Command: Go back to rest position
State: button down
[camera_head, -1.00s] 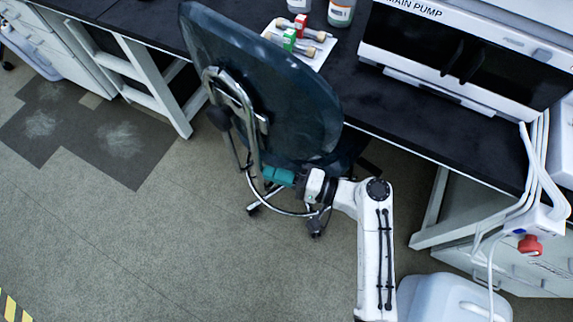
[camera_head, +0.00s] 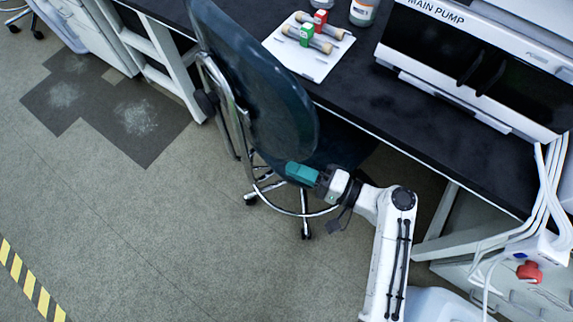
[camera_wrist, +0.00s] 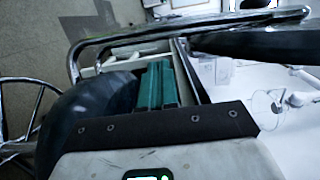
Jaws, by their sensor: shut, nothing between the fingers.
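My gripper (camera_head: 292,172) is in the middle of the head view, held out to the left at the end of my white arm. Its teal fingers are shut and empty. They are beside the dark blue office chair (camera_head: 262,85), below its backrest and over its chrome base in the picture; I cannot tell whether they touch it. In the wrist view the teal fingers (camera_wrist: 158,88) lie together, with a chrome chair tube (camera_wrist: 190,30) passing close beyond them.
A black bench (camera_head: 400,125) runs along the right, carrying the MAIN PUMP unit (camera_head: 470,60). White cables and a red knob (camera_head: 529,271) are at lower right. The floor at left is open.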

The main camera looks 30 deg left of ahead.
jog(key=w+d, duration=0.1)
jog(key=d, duration=0.5)
jog(key=shift+w+d, duration=0.15)
jog(key=shift+d, duration=0.25)
jog(key=shift+f, duration=0.1)
jog(key=s+d+f+t+h, duration=0.2)
jog(key=s+d+f+h, duration=0.35)
jog(key=d+f, duration=0.3)
jog(key=s+d+t+h, duration=0.1)
jog(key=s+d+h, duration=0.25)
jog(key=d, duration=0.45)
jog(key=s+d+h, duration=0.3)
jog(key=d+h, duration=0.1)
jog(key=d, duration=0.3)
jog(key=s+d+r+m+h, duration=0.2)
jog(key=s+d+r+h, duration=0.35)
jog(key=d, duration=0.45)
notch_tip(320, 180, up, 12)
jog(key=p, duration=1.3)
jog(key=shift+a+r, duration=0.2)
